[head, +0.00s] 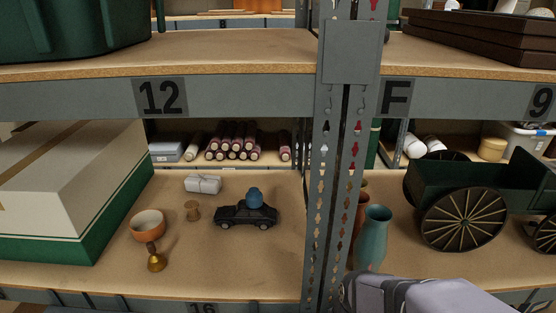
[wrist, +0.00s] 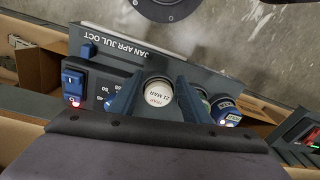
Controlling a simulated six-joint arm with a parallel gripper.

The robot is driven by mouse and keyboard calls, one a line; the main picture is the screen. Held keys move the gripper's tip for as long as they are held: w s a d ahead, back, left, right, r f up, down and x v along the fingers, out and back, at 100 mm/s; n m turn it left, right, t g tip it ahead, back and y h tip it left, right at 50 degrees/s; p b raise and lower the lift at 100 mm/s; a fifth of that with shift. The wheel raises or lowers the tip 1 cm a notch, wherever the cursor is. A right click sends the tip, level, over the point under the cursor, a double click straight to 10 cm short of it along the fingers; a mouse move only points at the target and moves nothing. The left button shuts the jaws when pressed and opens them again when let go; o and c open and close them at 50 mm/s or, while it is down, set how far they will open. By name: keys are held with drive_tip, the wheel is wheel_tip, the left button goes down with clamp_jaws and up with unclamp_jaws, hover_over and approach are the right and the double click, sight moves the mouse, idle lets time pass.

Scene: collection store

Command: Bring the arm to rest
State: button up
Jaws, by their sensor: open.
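In the wrist view my gripper (wrist: 160,82) is open, with its two dark fingers apart. A round white lid or cap (wrist: 158,92) with upside-down lettering that seems to read "MAR" shows between the fingers. I cannot tell whether they touch it. In the head view only a grey-lilac link of my arm (head: 430,296) shows at the bottom right, in front of the shelf; the gripper is outside that view.
A dark panel (wrist: 140,45) marked "JAN APR JUL OCT" has a blue switch (wrist: 73,78) and a blue cap (wrist: 225,112). A shelf post (head: 335,190), teal vase (head: 374,238) and green cart (head: 450,190) are near my arm. A toy car (head: 245,216) and orange bowl (head: 147,225) stand left.

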drive_tip(key=d, duration=0.1)
drive_tip(key=s+d+f+m, duration=0.1)
drive_tip(key=shift+s+d+f+m+h+b, duration=0.3)
drive_tip(key=shift+s+d+f+b, duration=0.05)
drive_tip(key=shift+d+f+b, duration=0.05)
drive_tip(key=shift+s+d+r+m+p, duration=0.4)
drive_tip(key=shift+d+r+m+p, duration=0.15)
drive_tip(key=shift+d, duration=0.1)
wheel_tip(320, 180, up, 23)
drive_tip(key=p, duration=2.3)
drive_tip(key=shift+a+r, duration=0.15)
drive_tip(key=shift+w, duration=0.1)
